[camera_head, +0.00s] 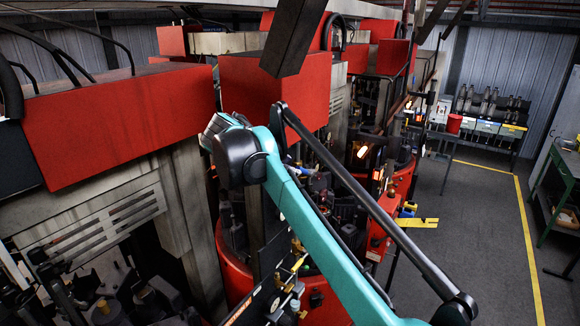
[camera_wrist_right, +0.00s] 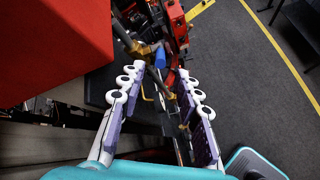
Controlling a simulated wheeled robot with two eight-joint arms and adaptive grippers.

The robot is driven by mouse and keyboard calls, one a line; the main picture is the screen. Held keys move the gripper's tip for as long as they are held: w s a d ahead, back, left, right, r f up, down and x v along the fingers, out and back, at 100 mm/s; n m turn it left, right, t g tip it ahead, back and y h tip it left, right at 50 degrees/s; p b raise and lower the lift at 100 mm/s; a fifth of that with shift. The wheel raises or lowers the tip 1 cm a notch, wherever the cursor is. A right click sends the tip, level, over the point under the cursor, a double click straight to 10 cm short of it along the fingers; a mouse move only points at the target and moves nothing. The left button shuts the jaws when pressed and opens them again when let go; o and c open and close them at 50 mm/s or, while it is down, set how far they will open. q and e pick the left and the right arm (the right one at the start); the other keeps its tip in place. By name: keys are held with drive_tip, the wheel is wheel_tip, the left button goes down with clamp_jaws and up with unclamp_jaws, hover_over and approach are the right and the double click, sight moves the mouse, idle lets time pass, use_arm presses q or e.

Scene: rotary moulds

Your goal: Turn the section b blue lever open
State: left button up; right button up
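In the right wrist view my right gripper (camera_wrist_right: 159,72) is open, its white-linked fingers with purple pads spread apart. A small blue part (camera_wrist_right: 160,57), which may be the blue lever, shows just beyond the fingertips and between them. It lies beside brass-coloured fittings (camera_wrist_right: 146,48) on the machine. No contact between it and the fingers is visible. In the head view my teal right arm crosses the middle and hides part of the machine; I cannot make out the fingers there. Section labels are not readable. My left gripper is not in view.
Red machine housings (camera_head: 115,115) fill the left and centre of the head view. A red round machine base (camera_head: 235,262) stands behind my arm. At the right, a rack with bins (camera_head: 487,126) and a green workbench (camera_head: 563,168) stand beyond free grey floor (camera_head: 480,240).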

sight(305, 172)
drive_tip(key=shift+c, duration=0.2)
drive_tip(key=shift+d, duration=0.1)
drive_tip(key=c, duration=0.5)
drive_tip(key=d+f, duration=0.1)
drive_tip(key=s+d+m, duration=0.1)
drive_tip(key=s+d+f+m, duration=0.1)
drive_tip(key=d, duration=0.1)
drive_tip(key=shift+s+d+f+g+y, duration=0.1)
drive_tip(key=shift+s+f+g+y, duration=0.05)
drive_tip(key=shift+f+g+y, duration=0.2)
clamp_jaws()
drive_tip(key=w+d+f+t+y+b, duration=0.2)
drive_tip(key=w+d+f+t+b, duration=0.15)
drive_tip(key=f+b, duration=0.2)
drive_tip(key=w+d+f+t+y+b, duration=0.3)
drive_tip(key=w+f+t+b, duration=0.1)
drive_tip(key=f+b, duration=0.15)
drive_tip(key=s+a+f+n+t+y+b, duration=0.1)
drive_tip(key=s+a+n+t+y+b, duration=0.2)
drive_tip(key=s+n+y, duration=1.05)
drive_tip(key=w+a+r+n+p, duration=0.1)
drive_tip(key=w+a+r+p, duration=0.1)
drive_tip(key=w+r, duration=0.5)
drive_tip(key=shift+w+a+r+p, duration=0.15)
drive_tip(key=shift+w+a+p, duration=0.35)
drive_tip(key=shift+w, duration=1.45)
